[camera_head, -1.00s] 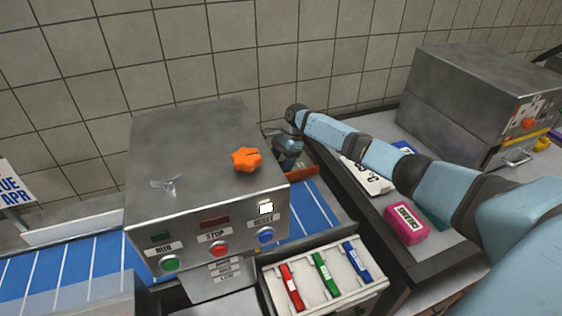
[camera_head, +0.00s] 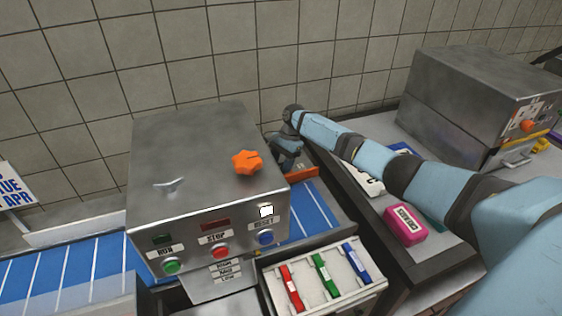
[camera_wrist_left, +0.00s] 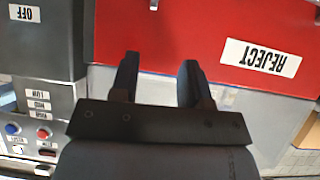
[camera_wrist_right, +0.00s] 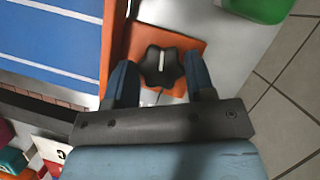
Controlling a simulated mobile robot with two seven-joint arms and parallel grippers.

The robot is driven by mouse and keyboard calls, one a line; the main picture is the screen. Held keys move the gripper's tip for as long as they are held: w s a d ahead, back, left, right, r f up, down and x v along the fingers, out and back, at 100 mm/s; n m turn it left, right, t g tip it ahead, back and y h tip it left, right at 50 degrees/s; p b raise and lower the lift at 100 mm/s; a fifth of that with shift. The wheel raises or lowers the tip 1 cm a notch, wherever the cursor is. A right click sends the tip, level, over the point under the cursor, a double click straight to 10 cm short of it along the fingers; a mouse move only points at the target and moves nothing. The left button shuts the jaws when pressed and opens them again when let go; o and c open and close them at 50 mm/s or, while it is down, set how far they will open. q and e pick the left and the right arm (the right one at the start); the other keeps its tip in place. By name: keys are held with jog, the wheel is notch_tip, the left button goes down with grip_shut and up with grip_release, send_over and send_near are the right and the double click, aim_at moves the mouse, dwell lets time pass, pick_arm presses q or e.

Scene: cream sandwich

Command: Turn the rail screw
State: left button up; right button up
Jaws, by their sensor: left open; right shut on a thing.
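The rail screw is a black star-shaped knob (camera_wrist_right: 154,66) with a white line, on an orange block (camera_wrist_right: 192,45) beside the blue belt in the right wrist view. My right gripper (camera_wrist_right: 161,75) is shut on the knob, one finger on each side of it. In the head view my right gripper (camera_head: 285,148) is behind the steel control box, where the box partly hides it and the knob cannot be made out. My left gripper (camera_wrist_left: 159,75) is open and empty, in front of a red panel marked REJECT (camera_wrist_left: 180,30). It is outside the head view.
The steel control box (camera_head: 210,135) carries an orange knob (camera_head: 247,162), a small silver bladed part (camera_head: 169,186) and buttons. A tray (camera_head: 262,285) holds red, green and blue pieces. A pink block (camera_head: 405,225) lies on the right counter, near a second steel box (camera_head: 450,100).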

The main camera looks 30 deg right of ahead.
jog(key=n+g, duration=0.1)
jog(key=n, duration=0.1)
jog(key=shift+w+r+n+p, duration=0.1)
jog(key=shift+n+p, duration=0.2)
jog(key=shift+n, duration=0.1)
jog(key=n+g+h, duration=0.1)
jog(key=n, duration=0.2)
jog(key=shift+n, duration=0.3)
jog(key=n+g+h, duration=0.1)
jog(key=n, duration=0.2)
jog(key=shift+a+n, duration=0.15)
jog(key=shift+n, duration=0.15)
jog(key=n+h, duration=0.1)
jog(key=n, duration=0.2)
jog(key=shift+n+h+p, duration=0.35)
jog(key=shift+n+h, duration=0.05)
jog(key=n+h+p, duration=0.1)
jog(key=n, duration=0.1)
jog(key=shift+n+g, duration=0.3)
jog(key=n+h+p, duration=0.1)
jog(key=n, duration=0.1)
jog(key=shift+a+r+n, duration=0.1)
jog(key=shift+n, duration=0.3)
jog(key=n+t+h+p, duration=0.1)
jog(key=n+p, duration=0.1)
jog(key=n, duration=0.1)
jog(key=shift+n, duration=0.3)
jog(key=shift+n+h+p, duration=0.3)
jog(key=shift+n+p, duration=0.15)
jog(key=shift+n, duration=0.45)
